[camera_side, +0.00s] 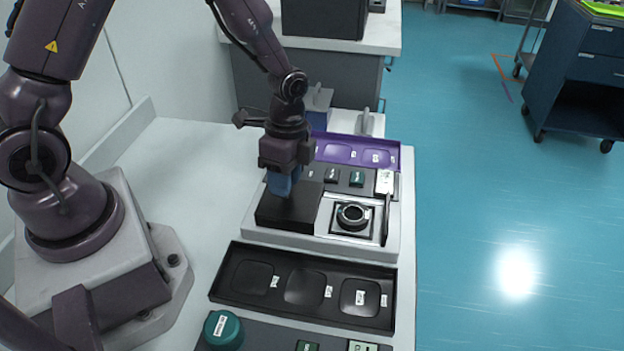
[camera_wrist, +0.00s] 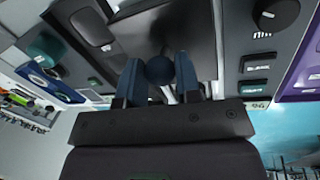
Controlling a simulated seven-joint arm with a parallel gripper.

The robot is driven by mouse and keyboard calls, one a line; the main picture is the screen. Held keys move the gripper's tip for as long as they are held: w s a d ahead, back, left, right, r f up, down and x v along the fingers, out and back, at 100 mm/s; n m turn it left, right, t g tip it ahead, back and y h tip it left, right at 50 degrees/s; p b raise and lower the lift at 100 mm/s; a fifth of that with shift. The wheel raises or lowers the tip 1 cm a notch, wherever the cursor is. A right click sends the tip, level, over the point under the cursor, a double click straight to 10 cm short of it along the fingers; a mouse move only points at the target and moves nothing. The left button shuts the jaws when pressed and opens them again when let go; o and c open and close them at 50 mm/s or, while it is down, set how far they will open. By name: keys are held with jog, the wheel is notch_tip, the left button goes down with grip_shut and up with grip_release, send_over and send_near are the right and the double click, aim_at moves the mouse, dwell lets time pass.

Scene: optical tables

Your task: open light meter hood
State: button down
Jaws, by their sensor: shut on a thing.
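The light meter is the pale grey unit (camera_side: 330,243) on the bench in the side view. Its hood (camera_side: 285,211) is a black box-like cover at the unit's left. My gripper (camera_side: 284,186) points down onto the hood's top, its blue fingers close together. In the wrist view, the fingers of my gripper (camera_wrist: 159,82) are shut on a dark round knob (camera_wrist: 159,69), with the dark hood surface (camera_wrist: 150,35) behind it. In the side view the fingers hide the knob. What lies under the hood is hidden.
A round black dial (camera_side: 352,216) sits right of the hood, with a thin dark upright piece (camera_side: 386,220) beyond it. A black tray (camera_side: 303,288) lies in front, a purple tray (camera_side: 376,157) behind. A green knob (camera_side: 223,329) stands at the front. The bench left of the unit is clear.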

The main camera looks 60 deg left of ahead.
jog(key=shift+s+a, duration=0.2)
jog(key=shift+a, duration=0.05)
jog(key=c, duration=0.8)
grip_release()
jog(key=r, duration=0.4)
jog(key=w+a+r, duration=0.1)
jog(key=r, duration=0.3)
jog(key=w+r, duration=0.1)
jog(key=r, duration=0.3)
jog(key=shift+w+a+r, duration=0.1)
jog(key=shift+a+r, duration=0.05)
jog(key=shift+r, duration=0.25)
